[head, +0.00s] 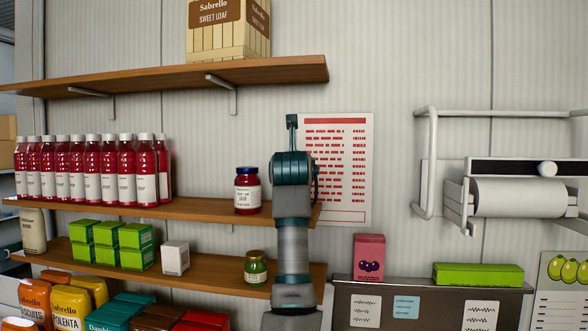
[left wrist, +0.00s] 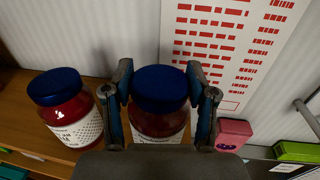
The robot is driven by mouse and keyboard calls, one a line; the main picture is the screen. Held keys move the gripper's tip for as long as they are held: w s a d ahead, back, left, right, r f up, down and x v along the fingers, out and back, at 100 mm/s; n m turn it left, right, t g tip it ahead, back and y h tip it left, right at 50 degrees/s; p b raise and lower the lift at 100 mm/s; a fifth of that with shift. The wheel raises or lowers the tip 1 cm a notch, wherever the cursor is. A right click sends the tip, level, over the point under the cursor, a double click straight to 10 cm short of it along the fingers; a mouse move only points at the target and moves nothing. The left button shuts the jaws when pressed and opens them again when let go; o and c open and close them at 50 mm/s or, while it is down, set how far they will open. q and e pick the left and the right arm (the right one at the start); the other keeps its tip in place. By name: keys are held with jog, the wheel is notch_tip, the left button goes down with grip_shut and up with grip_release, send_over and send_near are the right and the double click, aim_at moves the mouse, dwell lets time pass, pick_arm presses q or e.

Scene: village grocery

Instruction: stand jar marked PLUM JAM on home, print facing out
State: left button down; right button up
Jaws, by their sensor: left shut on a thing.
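My left gripper (head: 293,168) is at the right end of the middle wooden shelf in the head view, seen from behind. In the left wrist view my left gripper (left wrist: 158,72) is shut around a jar with a blue lid (left wrist: 160,86) and red contents. Only a strip of its pale label shows, and I cannot read it. I cannot tell whether it touches the shelf. In the head view the gripper hides it. A similar blue-lidded jar (head: 247,190) stands upright to the left on that shelf, its label ending in JAM; it also shows in the wrist view (left wrist: 70,108). My right gripper is not in view.
Several red bottles (head: 90,172) line the left of the middle shelf (head: 200,207), with bare board between them and the jar. A price poster (head: 345,165) hangs behind my gripper. A paper roll holder (head: 520,197) is at right.

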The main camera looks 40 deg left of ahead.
pick_arm(q)
jog(key=shift+w+f, duration=0.1)
jog(key=shift+f, duration=0.6)
jog(key=shift+s+a, duration=0.2)
jog(key=shift+a, duration=0.35)
jog(key=shift+c, duration=1.7)
grip_release()
jog(key=shift+a+f, duration=0.1)
jog(key=shift+f, duration=0.1)
jog(key=shift+w+d+r, duration=0.1)
jog(key=shift+d, duration=0.3)
jog(key=shift+d+r, duration=0.1)
jog(key=b+v, duration=0.5)
jog(key=v, duration=0.7)
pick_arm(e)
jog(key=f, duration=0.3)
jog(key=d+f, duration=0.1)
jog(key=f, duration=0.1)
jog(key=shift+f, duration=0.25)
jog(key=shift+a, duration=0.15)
